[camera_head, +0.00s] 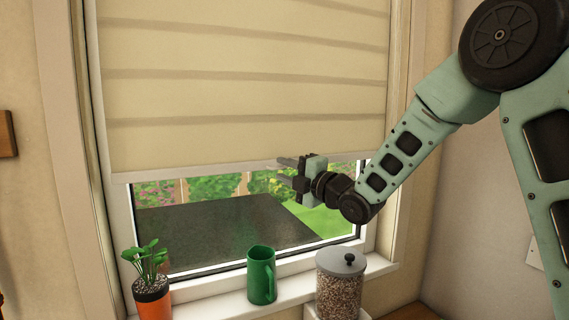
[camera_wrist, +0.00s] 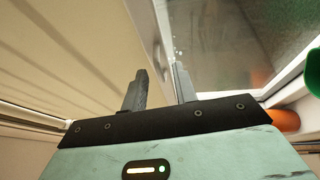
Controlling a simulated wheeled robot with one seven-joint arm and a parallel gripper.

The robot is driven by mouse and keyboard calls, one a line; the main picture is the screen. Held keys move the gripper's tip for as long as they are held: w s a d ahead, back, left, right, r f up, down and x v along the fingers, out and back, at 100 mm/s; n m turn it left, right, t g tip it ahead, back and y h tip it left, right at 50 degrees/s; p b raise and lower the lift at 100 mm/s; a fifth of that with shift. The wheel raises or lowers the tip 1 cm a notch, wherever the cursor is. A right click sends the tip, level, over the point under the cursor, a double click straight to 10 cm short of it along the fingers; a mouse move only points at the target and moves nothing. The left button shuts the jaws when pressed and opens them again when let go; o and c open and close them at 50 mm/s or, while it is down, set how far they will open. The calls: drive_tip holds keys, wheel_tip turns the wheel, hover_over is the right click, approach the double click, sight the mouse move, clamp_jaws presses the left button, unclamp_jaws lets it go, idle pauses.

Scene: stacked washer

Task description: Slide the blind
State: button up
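The cream blind (camera_head: 240,95) hangs over the window, lowered most of the way, with a pale rail (camera_head: 205,168) along its bottom edge. My gripper (camera_head: 280,169) is at the right part of this rail, one finger about level with it and the other lower. In the wrist view, the blind (camera_wrist: 75,50) fills the left side. My gripper (camera_wrist: 160,82) shows two dark fingers apart, with the rail's edge (camera_wrist: 148,40) running toward the gap between them. I cannot tell whether either finger touches the rail.
On the sill (camera_head: 215,305) stand an orange pot with a plant (camera_head: 152,285), a green mug (camera_head: 261,276) and a lidded glass jar (camera_head: 340,285), all below the gripper. The window frame's right side (camera_head: 400,130) lies behind my forearm.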

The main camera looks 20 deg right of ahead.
drive_tip(key=shift+w+a, duration=0.15)
drive_tip(key=shift+w, duration=0.1)
clamp_jaws()
wheel_tip(320, 180, up, 31)
drive_tip(key=p, duration=0.7)
drive_tip(key=shift+p, duration=0.4)
unclamp_jaws()
drive_tip(key=shift+f, duration=0.1)
